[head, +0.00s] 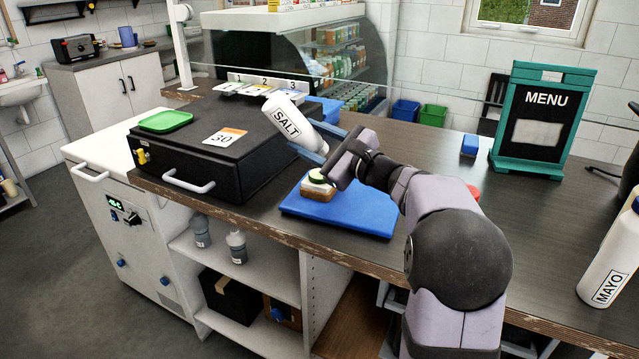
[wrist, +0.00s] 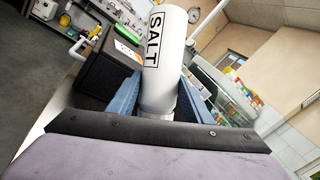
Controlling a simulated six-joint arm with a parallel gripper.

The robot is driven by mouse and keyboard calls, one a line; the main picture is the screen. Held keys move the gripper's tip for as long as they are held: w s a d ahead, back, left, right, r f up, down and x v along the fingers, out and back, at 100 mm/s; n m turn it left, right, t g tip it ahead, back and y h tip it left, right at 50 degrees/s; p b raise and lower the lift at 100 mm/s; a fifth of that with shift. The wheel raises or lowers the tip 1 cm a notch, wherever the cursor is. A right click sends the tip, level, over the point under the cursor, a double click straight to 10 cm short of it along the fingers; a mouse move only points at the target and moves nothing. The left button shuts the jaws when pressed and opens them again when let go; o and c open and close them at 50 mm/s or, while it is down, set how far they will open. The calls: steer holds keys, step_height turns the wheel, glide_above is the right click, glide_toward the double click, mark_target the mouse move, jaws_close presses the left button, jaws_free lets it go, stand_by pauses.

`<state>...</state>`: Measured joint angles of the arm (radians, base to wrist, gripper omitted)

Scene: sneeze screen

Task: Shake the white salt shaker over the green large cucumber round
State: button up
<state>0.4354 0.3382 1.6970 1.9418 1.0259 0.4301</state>
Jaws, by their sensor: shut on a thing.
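The white salt shaker (head: 288,117), labelled SALT, is held tilted in my gripper (head: 328,146), with its labelled end toward the upper left. In the wrist view the shaker (wrist: 166,62) sits between the two blue fingers of my gripper (wrist: 160,100), which are shut on it. A green cucumber round (head: 318,177) lies on top of a small stack with a brown base on the blue board (head: 345,212). The stack is below my gripper and is partly hidden by it.
A black box (head: 200,165) with a handle, a green tray (head: 165,121) and a "30" card stands left of the board. A green MENU sign (head: 543,120) stands at the back right. A MAYO bottle (head: 608,262) is at the right.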

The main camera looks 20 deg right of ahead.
mark_target(306, 123)
stand_by(0.4)
steer(key=shift+r+p, duration=1)
steer(key=shift+r, duration=0.65)
step_height(306, 123, down, 4)
steer(key=b, duration=0.4)
steer(key=shift+r, duration=0.15)
steer(key=shift+r, duration=0.15)
steer(key=shift+r+p, duration=0.95)
steer(key=shift+r, duration=0.8)
